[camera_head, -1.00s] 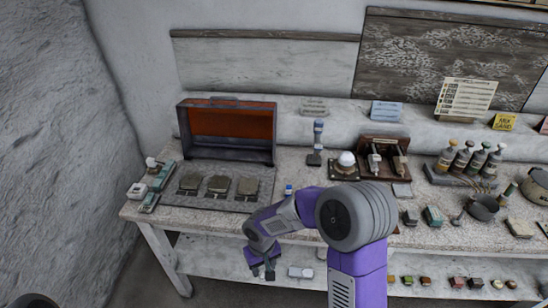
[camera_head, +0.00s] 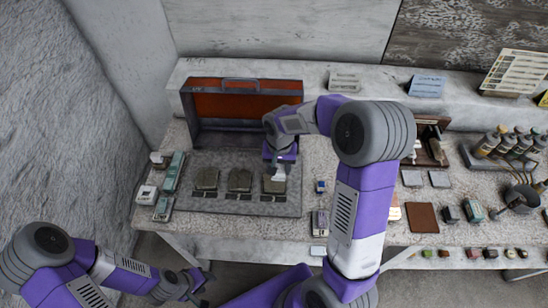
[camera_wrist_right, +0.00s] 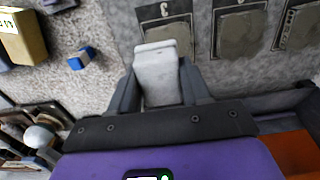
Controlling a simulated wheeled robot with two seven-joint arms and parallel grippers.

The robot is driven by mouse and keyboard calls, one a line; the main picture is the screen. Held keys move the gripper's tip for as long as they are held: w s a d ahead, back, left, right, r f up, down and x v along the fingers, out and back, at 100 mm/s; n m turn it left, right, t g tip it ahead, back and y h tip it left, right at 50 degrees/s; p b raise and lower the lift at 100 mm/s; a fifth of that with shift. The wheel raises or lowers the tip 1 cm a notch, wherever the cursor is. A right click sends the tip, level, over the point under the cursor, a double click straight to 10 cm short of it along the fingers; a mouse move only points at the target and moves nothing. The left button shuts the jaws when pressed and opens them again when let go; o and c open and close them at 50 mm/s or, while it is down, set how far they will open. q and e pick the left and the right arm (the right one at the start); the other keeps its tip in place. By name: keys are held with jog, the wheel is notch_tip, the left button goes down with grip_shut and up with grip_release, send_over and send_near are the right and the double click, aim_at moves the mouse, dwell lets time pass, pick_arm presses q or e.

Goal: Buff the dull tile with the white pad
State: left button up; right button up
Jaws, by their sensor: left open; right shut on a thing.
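My right gripper (camera_head: 280,168) is shut on the white pad (camera_wrist_right: 158,74) and points down over the rightmost of three grey-brown tiles. The pad also shows in the head view (camera_head: 279,174). It overlaps that right tile (camera_head: 274,187), which also shows in the wrist view (camera_wrist_right: 168,33); I cannot tell if they touch. The middle tile (camera_head: 240,180) and left tile (camera_head: 206,178) lie uncovered on the same grey board (camera_head: 225,207). I cannot tell from the surfaces which tile is dull. My left gripper (camera_head: 195,286) is open and empty, low in front of the bench.
An open case with an orange-red lining (camera_head: 240,104) stands behind the board. Teal and white blocks (camera_head: 172,172) lie to its left. A small blue block (camera_head: 320,186) sits right of the board. Bottles (camera_head: 505,145) and a pan (camera_head: 521,198) stand far right.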

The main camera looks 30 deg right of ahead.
aim_at(279, 190)
jog(key=shift+s+f+b, duration=0.3)
jog(key=shift+f+b, duration=0.2)
jog(key=shift+f, duration=0.25)
jog(key=shift+w+f+b, duration=0.2)
jog(key=shift+f+b, duration=1.75)
jog(key=shift+f, duration=0.65)
jog(key=shift+f, duration=0.3)
jog(key=shift+w+d+r, duration=0.1)
jog(key=shift+w+d, duration=0.05)
jog(key=shift+w, duration=0.15)
jog(key=shift+w+d, duration=0.25)
jog(key=shift+w, duration=0.15)
jog(key=shift+s+a+b, duration=0.2)
jog(key=shift+s+a, duration=0.25)
jog(key=shift+s, duration=0.35)
jog(key=shift+s+a+b, duration=0.2)
jog(key=shift+s+a, duration=0.25)
jog(key=shift+s, duration=0.3)
jog(key=shift+w, duration=0.1)
